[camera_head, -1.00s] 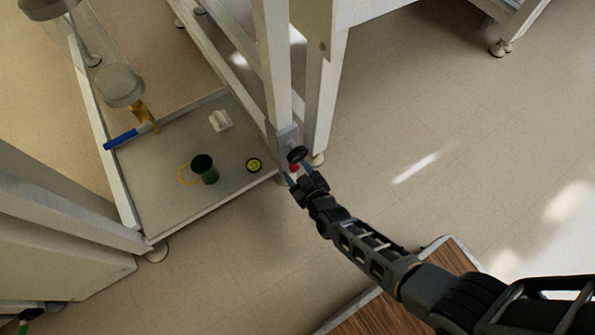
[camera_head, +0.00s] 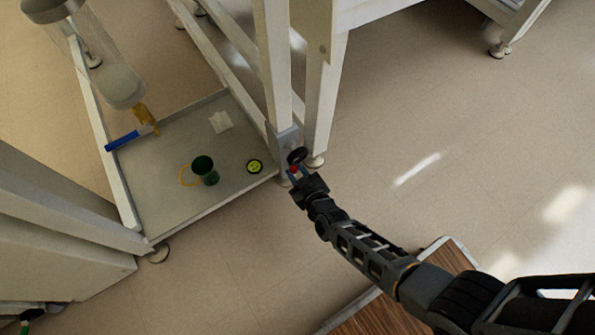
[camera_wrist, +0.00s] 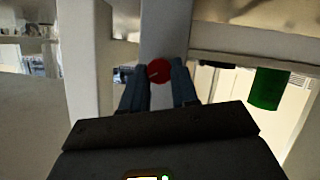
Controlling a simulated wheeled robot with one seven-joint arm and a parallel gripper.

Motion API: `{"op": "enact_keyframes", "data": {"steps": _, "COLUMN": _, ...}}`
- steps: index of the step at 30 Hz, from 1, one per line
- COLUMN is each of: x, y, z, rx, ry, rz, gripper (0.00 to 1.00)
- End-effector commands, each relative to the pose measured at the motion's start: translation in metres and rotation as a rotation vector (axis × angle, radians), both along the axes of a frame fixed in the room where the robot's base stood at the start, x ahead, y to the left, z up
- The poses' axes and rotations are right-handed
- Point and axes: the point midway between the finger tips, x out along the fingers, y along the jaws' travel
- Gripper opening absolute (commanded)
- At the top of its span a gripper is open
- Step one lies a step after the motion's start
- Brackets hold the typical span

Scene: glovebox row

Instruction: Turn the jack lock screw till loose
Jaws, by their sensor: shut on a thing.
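The jack lock screw shows as a red round knob (camera_wrist: 159,70) with a pale mark on its face, in front of a pale post in the wrist view. In the head view the red knob (camera_head: 293,170) is small and partly hidden by my gripper, low on the frame leg and just below a black round handwheel (camera_head: 297,155). My gripper (camera_head: 296,171) reaches the knob from the lower right. In the wrist view the two blue-grey fingers of my gripper (camera_wrist: 159,78) stand on either side of the knob, closed on it.
A low grey tray (camera_head: 160,205) left of the leg bears a dark green cup (camera_head: 205,170), a round yellow-green disc (camera_head: 255,167), a white piece (camera_head: 220,121) and a blue bar (camera_head: 122,141). A wood-topped surface (camera_head: 375,318) lies under my arm. The floor at right is clear.

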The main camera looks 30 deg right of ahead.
Motion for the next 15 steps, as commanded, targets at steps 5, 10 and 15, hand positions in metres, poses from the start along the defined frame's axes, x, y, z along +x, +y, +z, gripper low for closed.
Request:
{"op": "enact_keyframes", "data": {"steps": 5, "x": 0.0006, "y": 0.0013, "z": 0.0020, "rx": -0.092, "ry": 0.002, "rz": 0.000, "gripper": 0.00}}
{"op": "enact_keyframes", "data": {"steps": 10, "x": 0.0007, "y": 0.0033, "z": 0.0004, "rx": -0.230, "ry": 0.002, "rz": 0.003, "gripper": 0.00}}
{"op": "enact_keyframes", "data": {"steps": 15, "x": 0.0002, "y": 0.0047, "z": -0.0028, "rx": -0.392, "ry": 0.002, "rz": 0.002, "gripper": 0.00}}
